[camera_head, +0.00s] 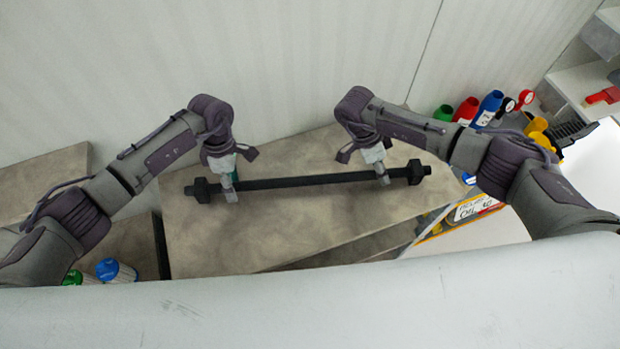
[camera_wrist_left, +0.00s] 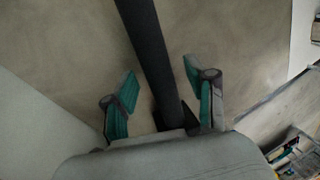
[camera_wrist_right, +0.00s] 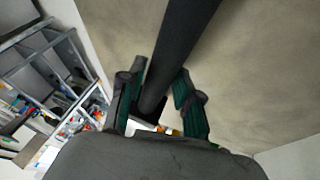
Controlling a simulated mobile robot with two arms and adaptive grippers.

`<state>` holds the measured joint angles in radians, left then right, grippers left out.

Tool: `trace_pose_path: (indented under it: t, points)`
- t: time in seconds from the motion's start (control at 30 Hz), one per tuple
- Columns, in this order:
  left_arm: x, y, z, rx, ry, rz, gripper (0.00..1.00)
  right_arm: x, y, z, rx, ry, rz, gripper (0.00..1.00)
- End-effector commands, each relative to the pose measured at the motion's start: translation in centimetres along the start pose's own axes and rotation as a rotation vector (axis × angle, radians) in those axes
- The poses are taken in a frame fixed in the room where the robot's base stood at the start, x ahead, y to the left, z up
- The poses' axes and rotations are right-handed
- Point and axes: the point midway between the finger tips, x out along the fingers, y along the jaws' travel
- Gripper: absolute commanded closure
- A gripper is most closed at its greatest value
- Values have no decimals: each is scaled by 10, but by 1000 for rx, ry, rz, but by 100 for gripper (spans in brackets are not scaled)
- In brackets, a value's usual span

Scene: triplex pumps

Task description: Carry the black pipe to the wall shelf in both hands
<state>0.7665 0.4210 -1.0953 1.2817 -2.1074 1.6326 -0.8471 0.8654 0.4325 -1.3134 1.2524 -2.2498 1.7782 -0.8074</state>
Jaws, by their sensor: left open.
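The black pipe (camera_head: 305,181), a long bar with a wider collar at each end, lies across the grey-brown surface (camera_head: 270,225) in front of me. My left gripper (camera_head: 230,194) is over its left end. In the left wrist view the open fingers (camera_wrist_left: 157,82) straddle the pipe (camera_wrist_left: 150,50), with gaps on both sides. My right gripper (camera_head: 382,178) is at its right end, just inside the collar. In the right wrist view its fingers (camera_wrist_right: 161,75) sit close against both sides of the pipe (camera_wrist_right: 185,30), and they appear shut on it.
A pale wall (camera_head: 300,60) stands behind the surface. Coloured cylinders, one of them blue (camera_head: 489,105), stand at the right beyond my right arm. Grey shelving (camera_head: 580,85) is at the upper right. A blue-topped container (camera_head: 115,270) stands at the lower left.

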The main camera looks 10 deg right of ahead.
Motion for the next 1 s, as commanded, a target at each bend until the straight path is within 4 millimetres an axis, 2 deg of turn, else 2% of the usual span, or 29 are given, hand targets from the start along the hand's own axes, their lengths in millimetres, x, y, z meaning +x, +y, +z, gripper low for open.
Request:
trace_pose_path:
  t: [0.17,0.43,0.63,0.77,1.0]
  points:
    - [7,0,0,0,0,-1,44,8,0,0,0,1,-1,67]
    - [8,0,0,0,0,0,44,9,0,0,0,0,-1,67]
    - [8,0,0,0,0,0,77,9,0,0,0,0,-1,100]
    - [8,0,0,0,0,0,99,9,0,0,0,0,-1,100]
    - [7,0,0,0,0,1,100,8,0,0,0,0,-1,100]
